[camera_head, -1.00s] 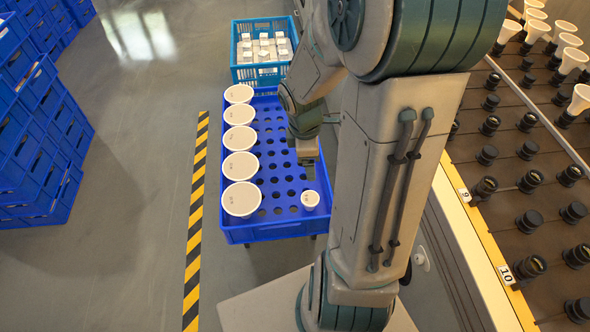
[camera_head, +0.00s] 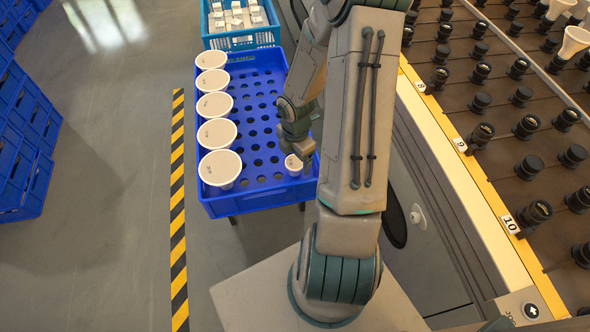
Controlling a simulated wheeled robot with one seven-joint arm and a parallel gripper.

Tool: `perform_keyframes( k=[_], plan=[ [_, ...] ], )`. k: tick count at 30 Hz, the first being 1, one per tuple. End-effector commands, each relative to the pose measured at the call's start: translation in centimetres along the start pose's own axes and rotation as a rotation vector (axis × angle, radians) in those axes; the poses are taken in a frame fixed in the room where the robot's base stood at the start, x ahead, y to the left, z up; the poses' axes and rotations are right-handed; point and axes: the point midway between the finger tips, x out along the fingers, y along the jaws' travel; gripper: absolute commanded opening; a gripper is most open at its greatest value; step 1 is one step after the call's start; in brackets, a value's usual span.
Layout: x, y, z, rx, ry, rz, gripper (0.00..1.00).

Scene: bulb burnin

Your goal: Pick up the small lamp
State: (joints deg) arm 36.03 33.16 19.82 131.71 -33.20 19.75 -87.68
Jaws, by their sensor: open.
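The small lamp (camera_head: 293,165) has a round white face and stands in the front right part of the blue perforated tray (camera_head: 262,193). My gripper (camera_head: 296,146) is just above and behind the small lamp, pointing down. The jaws are open, and nothing shows between them. My wrist partly hides the fingers, and I cannot tell whether they touch the lamp.
Several larger white lamps, such as the nearest one (camera_head: 220,169), stand in a row along the tray's left side. A light blue crate (camera_head: 240,40) with small white boxes sits behind. A socket rack (camera_head: 490,100) is at the right. Striped floor tape (camera_head: 178,210) runs at left.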

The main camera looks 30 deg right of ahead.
Motion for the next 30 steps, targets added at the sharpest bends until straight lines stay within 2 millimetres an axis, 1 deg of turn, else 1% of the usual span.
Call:
perform_keyframes(
  k=[5, 8, 12, 15, 22, 23, 24, 26, 27, 28, 30],
  plan=[
    [1.0, 0.1, 0.0, -0.002, 0.0, 0.0, 0.79],
    [2.3, 0.3, -0.1, -0.002, 0.0, -0.002, 0.79],
    [4.5, 0.7, -0.1, -0.002, 0.0, -0.002, 0.79],
    [5.5, 0.7, -0.1, -0.001, 0.0, -0.001, 0.79],
    [5.5, 0.7, 0.0, 0.0, -0.001, 0.0, 0.79],
    [5.5, 0.7, 0.0, 0.0, -0.001, 0.0, 0.73],
    [5.5, 0.7, 0.0, 0.0, -0.001, 0.0, 0.62],
    [5.5, 0.7, 0.0, 0.0, -0.001, 0.0, 0.46],
    [5.5, 0.7, 0.0, 0.0, -0.001, 0.0, 0.34],
    [5.5, 0.7, 0.0, 0.0, -0.001, 0.0, 0.3],
    [5.5, 0.7, 0.0, 0.0, -0.001, 0.0, 0.3]
  ],
)
